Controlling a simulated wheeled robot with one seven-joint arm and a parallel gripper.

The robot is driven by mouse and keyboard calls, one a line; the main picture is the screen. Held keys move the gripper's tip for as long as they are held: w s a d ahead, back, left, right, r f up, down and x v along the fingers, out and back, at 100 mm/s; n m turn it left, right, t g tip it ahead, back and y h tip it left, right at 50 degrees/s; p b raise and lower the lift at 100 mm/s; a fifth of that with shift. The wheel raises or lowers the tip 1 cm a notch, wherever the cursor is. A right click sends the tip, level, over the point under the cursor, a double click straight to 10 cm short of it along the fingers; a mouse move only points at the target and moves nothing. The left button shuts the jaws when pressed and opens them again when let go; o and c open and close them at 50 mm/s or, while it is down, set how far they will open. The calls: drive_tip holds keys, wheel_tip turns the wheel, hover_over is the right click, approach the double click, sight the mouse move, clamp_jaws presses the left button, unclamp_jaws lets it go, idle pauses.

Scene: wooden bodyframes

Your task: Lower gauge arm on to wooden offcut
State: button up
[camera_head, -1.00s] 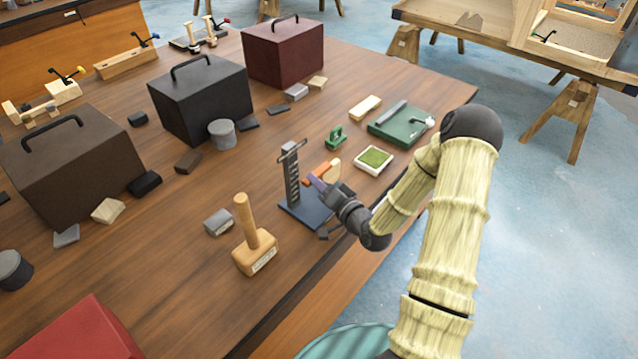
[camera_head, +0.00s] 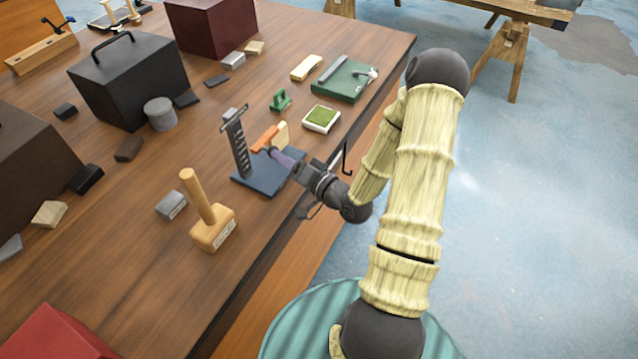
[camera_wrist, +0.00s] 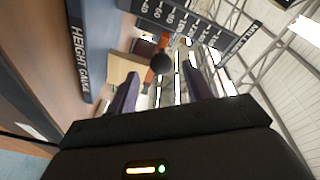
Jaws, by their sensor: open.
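The height gauge stands on the bench, with a dark blue base (camera_head: 262,181) and an upright dark scale post (camera_head: 236,146). Its orange arm (camera_head: 264,138) sticks out from the post; it shows partly in the wrist view (camera_wrist: 151,76), behind a dark round knob (camera_wrist: 161,63). The pale wooden offcut (camera_head: 283,131) stands on the base beside the arm and also shows in the wrist view (camera_wrist: 120,72). I cannot tell whether arm and offcut touch. My gripper (camera_head: 275,153) is open at the arm's near side; its purple fingers (camera_wrist: 163,88) stand either side of the knob, apparently not gripping it.
A wooden mallet (camera_head: 213,226) and a grey block (camera_head: 171,205) stand left of the gauge. A green clamp-like piece (camera_head: 280,101), a green-topped pad (camera_head: 321,119) and a green board (camera_head: 345,79) lie beyond it. The bench edge runs close under my arm.

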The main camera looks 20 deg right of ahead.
drive_tip(key=p+v, duration=0.6)
drive_tip(key=v, duration=0.4)
drive_tip(key=shift+s, duration=0.3)
drive_tip(key=shift+d, duration=0.15)
wheel_tip(320, 180, down, 3)
drive_tip(key=w+n+g+h, duration=0.3)
drive_tip(key=n+g, duration=0.3)
drive_tip(key=g, duration=0.1)
drive_tip(key=s+a+r+g+h, duration=0.2)
drive_tip(key=s+a+r+g, duration=0.1)
drive_tip(key=r, duration=0.4)
drive_tip(key=s+a+r+g+h, duration=0.2)
drive_tip(key=s+a+r+g, duration=0.1)
drive_tip(key=s+r, duration=0.3)
drive_tip(key=shift+a+r+g+h, duration=0.3)
drive_tip(key=shift+a+r+g, duration=0.1)
drive_tip(key=shift+a+r, duration=0.4)
